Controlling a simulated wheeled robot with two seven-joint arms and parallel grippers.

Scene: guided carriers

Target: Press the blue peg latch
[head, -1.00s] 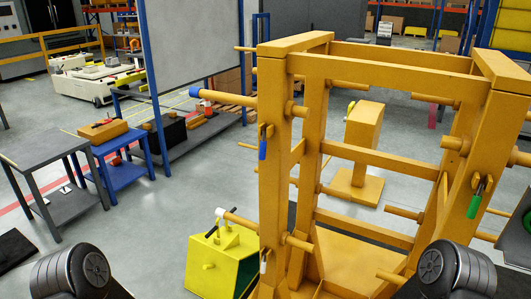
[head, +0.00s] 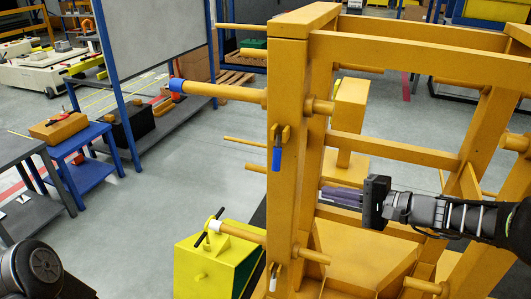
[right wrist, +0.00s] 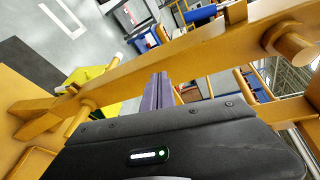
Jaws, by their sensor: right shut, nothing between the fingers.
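The blue latch handle (head: 277,158) hangs down on the front left post (head: 284,205) of the yellow frame. A peg with a blue tip (head: 177,85) sticks out to the left above it, high on the same post. My right gripper (head: 324,193) comes in from the right. Its purple-grey fingers are shut and empty, below and to the right of the blue handle, apart from it. The fingers also show in the right wrist view (right wrist: 158,92), pointing toward a yellow beam. My left gripper is out of view.
A white-tipped peg (head: 235,230) and a white latch handle (head: 272,277) sit lower on the same post. A yellow box (head: 212,265) stands beside it. Several yellow pegs and rails (head: 385,150) surround my right arm.

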